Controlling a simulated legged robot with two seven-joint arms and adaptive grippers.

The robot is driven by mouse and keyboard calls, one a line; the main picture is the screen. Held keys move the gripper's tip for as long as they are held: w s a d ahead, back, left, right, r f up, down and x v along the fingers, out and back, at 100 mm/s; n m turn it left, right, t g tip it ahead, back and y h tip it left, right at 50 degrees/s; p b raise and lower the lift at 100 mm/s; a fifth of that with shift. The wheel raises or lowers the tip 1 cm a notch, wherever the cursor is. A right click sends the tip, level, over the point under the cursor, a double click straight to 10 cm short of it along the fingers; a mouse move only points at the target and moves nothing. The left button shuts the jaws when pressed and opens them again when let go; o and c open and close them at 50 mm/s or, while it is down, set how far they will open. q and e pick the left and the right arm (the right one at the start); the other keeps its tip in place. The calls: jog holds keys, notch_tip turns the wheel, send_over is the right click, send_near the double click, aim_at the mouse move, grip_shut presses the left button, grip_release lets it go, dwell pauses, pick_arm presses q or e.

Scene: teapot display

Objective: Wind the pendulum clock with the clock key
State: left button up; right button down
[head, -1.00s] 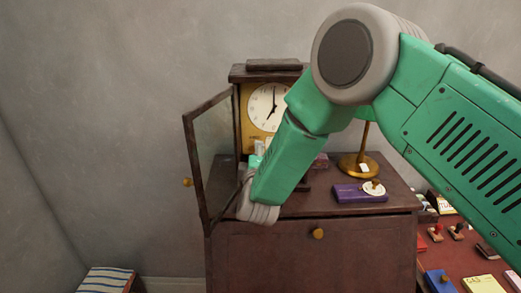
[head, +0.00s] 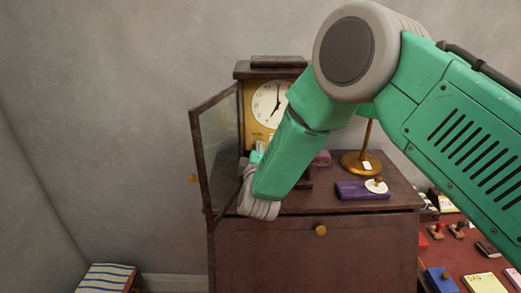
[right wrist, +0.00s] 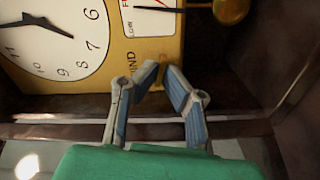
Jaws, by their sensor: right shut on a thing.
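The pendulum clock (head: 250,73) stands on a dark wooden cabinet, its glazed door (head: 220,150) swung open to the left. Its white dial (head: 268,103) is partly behind my right arm. My right gripper (right wrist: 161,72) reaches into the open case. In the right wrist view its fingertips are close together at the gold front panel (right wrist: 115,62), just below the dial and by printed lettering. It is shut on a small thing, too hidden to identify. I cannot make out the clock key. Part of the pendulum bob (right wrist: 230,10) shows to the right. My left gripper is out of view.
The cabinet (head: 280,255) also carries a brass lamp (head: 361,163) and a purple box (head: 355,191) with a white disc on it. A reddish table (head: 440,262) with stamps and small boxes stands at the right. The open door stands close left of my gripper.

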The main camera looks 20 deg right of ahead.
jog(key=shift+d+r+m+b, duration=0.15)
jog(key=shift+m+b, duration=1.25)
jog(key=shift+m, duration=1.75)
jog(key=shift+d+m+b, duration=0.1)
jog(key=shift+m+b, duration=1.3)
jog(key=shift+m, duration=1.8)
jog(key=shift+d+r+m+b, duration=0.15)
jog(key=shift+m+b, duration=1.25)
jog(key=shift+m, duration=1.75)
jog(key=shift+w, duration=0.1)
jog(key=c, duration=1.7)
grip_release()
jog(key=shift+f, duration=0.25)
jog(key=shift+d, duration=0.1)
